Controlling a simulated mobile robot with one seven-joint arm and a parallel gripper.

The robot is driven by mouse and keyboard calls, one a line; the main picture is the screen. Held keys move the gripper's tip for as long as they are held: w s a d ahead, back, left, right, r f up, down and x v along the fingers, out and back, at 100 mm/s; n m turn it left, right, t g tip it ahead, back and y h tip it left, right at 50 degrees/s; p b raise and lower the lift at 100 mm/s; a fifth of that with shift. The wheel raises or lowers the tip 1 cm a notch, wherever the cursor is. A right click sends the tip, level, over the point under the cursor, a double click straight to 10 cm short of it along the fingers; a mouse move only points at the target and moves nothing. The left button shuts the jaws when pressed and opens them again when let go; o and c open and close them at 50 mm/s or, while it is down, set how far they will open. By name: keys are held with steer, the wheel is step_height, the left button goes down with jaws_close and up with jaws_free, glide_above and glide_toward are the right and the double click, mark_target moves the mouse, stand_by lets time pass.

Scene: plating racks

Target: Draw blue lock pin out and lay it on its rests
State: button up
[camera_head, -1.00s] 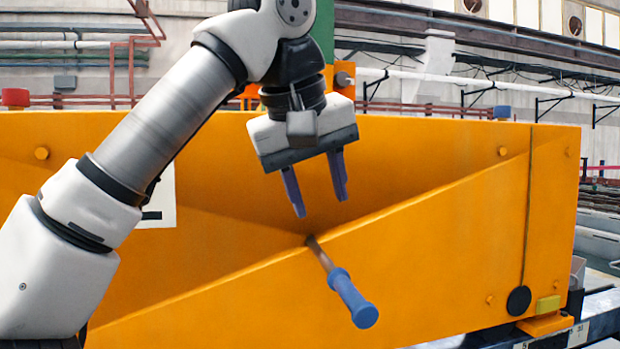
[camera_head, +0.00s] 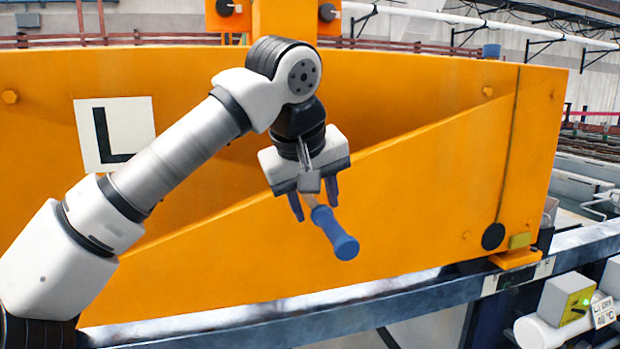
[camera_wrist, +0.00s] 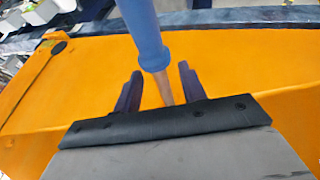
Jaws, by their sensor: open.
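The blue lock pin (camera_head: 335,235) sticks out from the orange beam, its blue handle toward the camera and its metal shank running back to the orange face. My gripper (camera_head: 315,206) is open, with its two dark fingers on either side of the shank just behind the handle. In the wrist view the handle (camera_wrist: 144,30) rises past the fingertips, and the shank (camera_wrist: 165,88) passes between the open fingers (camera_wrist: 158,84) with a gap on each side. The hole where the shank enters is hidden behind my gripper. I cannot make out the pin's rests.
The large orange beam (camera_head: 400,225) fills the middle, with a white "L" plate (camera_head: 114,134) at left. A blue-grey rail (camera_head: 400,297) runs below it. A green-lit box (camera_head: 567,300) with a "DRY 40 °C" tag sits at lower right. Room in front of the beam is free.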

mark_target(339, 231)
steer(key=shift+f, duration=0.15)
jaws_close()
steer(key=c, duration=0.8)
jaws_free()
jaws_close()
steer(key=shift+s+d, duration=0.1)
steer(key=shift+s, duration=0.15)
steer(key=shift+s+d+b, duration=0.25)
steer(key=shift+s+d, duration=0.2)
steer(key=shift+s, duration=0.95)
steer(key=shift+s+d+b, duration=0.3)
steer(key=shift+s+d, duration=0.2)
steer(key=shift+s, duration=0.9)
steer(key=shift+s+d+b, duration=0.25)
steer(key=shift+s+d, duration=0.2)
steer(key=shift+s, duration=0.95)
